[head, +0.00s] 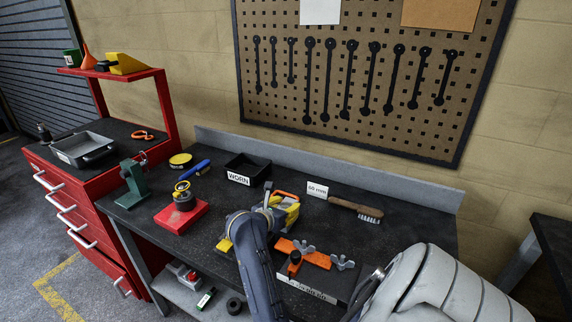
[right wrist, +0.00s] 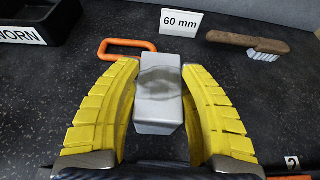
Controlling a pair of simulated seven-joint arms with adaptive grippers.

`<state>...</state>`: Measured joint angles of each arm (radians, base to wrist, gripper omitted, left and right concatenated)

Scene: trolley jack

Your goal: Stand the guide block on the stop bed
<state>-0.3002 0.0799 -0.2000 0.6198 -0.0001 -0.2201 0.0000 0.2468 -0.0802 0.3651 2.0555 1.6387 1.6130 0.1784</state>
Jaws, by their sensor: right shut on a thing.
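The guide block, a plain grey block with a darker patch on top, shows in the right wrist view (right wrist: 158,112). My right gripper (right wrist: 160,72) is shut on it, with a yellow ribbed finger on each side. In the head view my right gripper (head: 257,226) is over the middle of the bench, left of the stop bed, and my arm hides most of the block. I cannot tell whether the block touches the bench. The stop bed (head: 327,279) is a dark plate with an orange bar, wing nuts and a numbered front strip. My left gripper is not in view.
An orange loop (right wrist: 127,45) is just beyond the left finger. A black WORN tray (head: 247,169), a red-based device (head: 181,214) and a green stand (head: 132,187) are to the left.

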